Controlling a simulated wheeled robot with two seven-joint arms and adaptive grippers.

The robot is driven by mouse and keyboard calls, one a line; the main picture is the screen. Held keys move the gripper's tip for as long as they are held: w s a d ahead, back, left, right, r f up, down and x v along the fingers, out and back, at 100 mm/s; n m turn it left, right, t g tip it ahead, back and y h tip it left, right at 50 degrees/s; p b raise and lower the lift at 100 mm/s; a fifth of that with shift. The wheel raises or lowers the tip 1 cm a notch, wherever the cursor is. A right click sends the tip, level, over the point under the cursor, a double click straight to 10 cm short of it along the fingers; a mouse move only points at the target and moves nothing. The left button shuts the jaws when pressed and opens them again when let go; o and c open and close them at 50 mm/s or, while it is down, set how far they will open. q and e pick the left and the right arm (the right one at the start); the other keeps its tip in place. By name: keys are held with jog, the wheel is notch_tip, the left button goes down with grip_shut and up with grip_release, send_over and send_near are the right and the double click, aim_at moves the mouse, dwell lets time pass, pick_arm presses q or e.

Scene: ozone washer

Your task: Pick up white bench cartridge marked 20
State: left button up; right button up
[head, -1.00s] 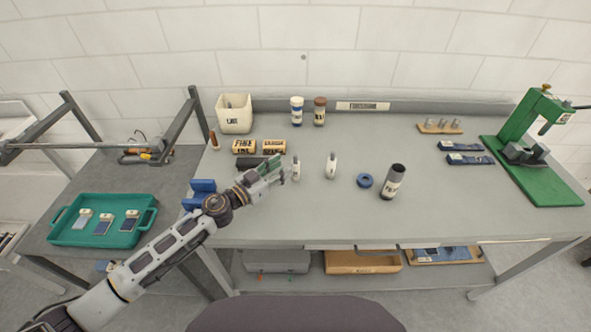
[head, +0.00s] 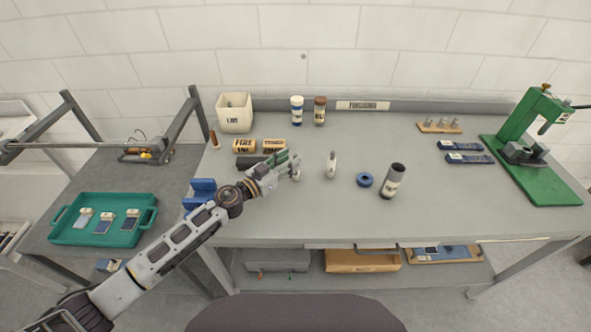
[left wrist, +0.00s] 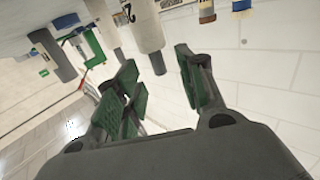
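A small white cartridge (head: 297,172) stands upright on the bench, right at the tips of my left gripper (head: 284,168). In the left wrist view the gripper (left wrist: 160,88) is open, its green-padded fingers apart. A white cartridge (left wrist: 146,28) with a dark end shows between and just beyond the fingers there; a partly seen mark on it starts with a 2. No grip on it shows. A second white cartridge (head: 331,165) stands to the right, clear of the gripper; its mark is too small to read. My right gripper is not in view.
A blue ring (head: 365,180) and a dark-topped grey cylinder (head: 393,181) stand to the right. Labelled tan blocks (head: 244,146), a white bin (head: 234,113) and two capped bottles (head: 297,111) stand behind. A blue block (head: 203,188) lies near the left edge. The right-centre bench is clear.

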aim_at(295, 155)
pick_arm(q)
jog(key=shift+x, duration=1.8)
jog(key=shift+f, duration=0.1)
grip_shut()
